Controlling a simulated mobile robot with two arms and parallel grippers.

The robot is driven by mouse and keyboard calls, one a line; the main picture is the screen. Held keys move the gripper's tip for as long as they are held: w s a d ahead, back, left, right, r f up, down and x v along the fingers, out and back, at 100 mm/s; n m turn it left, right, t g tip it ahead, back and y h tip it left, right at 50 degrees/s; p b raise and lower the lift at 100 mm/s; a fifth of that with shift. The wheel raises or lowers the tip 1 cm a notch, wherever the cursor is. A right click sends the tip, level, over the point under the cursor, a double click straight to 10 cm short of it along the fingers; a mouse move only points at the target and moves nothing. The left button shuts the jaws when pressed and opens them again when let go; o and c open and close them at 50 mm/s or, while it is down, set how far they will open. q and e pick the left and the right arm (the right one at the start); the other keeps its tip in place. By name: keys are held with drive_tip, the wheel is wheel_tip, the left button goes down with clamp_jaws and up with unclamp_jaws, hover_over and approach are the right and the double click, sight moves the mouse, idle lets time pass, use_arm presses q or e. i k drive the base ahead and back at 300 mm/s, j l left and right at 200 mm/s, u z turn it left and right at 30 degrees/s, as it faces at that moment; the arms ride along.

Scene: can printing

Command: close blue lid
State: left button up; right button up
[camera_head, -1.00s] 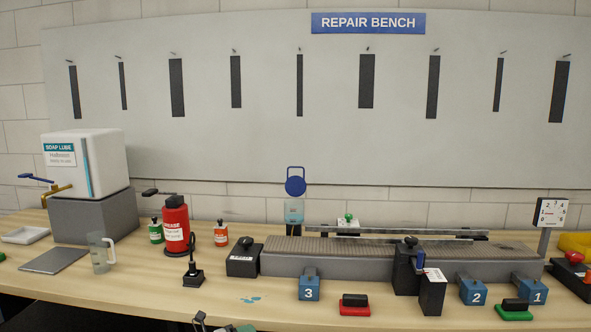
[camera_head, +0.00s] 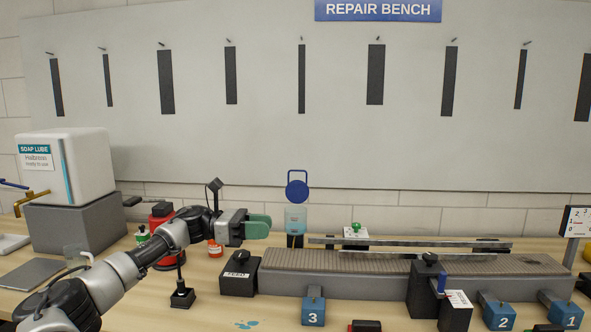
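The blue lid (camera_head: 297,187) stands upright, raised above a clear bluish container (camera_head: 296,218) at the back of the bench, with a blue loop handle at its top. The container stands behind the left end of the conveyor. My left gripper (camera_head: 259,227), with green fingertips, reaches in from the left and points right toward the container, a little short of it and not touching the lid. From this side I cannot tell how far its fingers are apart. My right gripper is not in view.
A ribbed conveyor (camera_head: 400,262) with metal rails fills the middle right. A black box (camera_head: 240,275) sits at its left end, below my gripper. Blue numbered blocks (camera_head: 313,310) stand along its front. A red grease container (camera_head: 160,225) is partly behind my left arm.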

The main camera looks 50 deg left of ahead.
sight(297, 192)
drive_tip(key=i+j, duration=0.25)
drive_tip(key=j, duration=0.2)
drive_tip(key=i+j, duration=0.25)
drive_tip(key=j, duration=0.2)
drive_tip(key=i+j, duration=0.25)
drive_tip(key=j, duration=0.2)
drive_tip(key=i+j, duration=0.3)
drive_tip(key=j, duration=0.15)
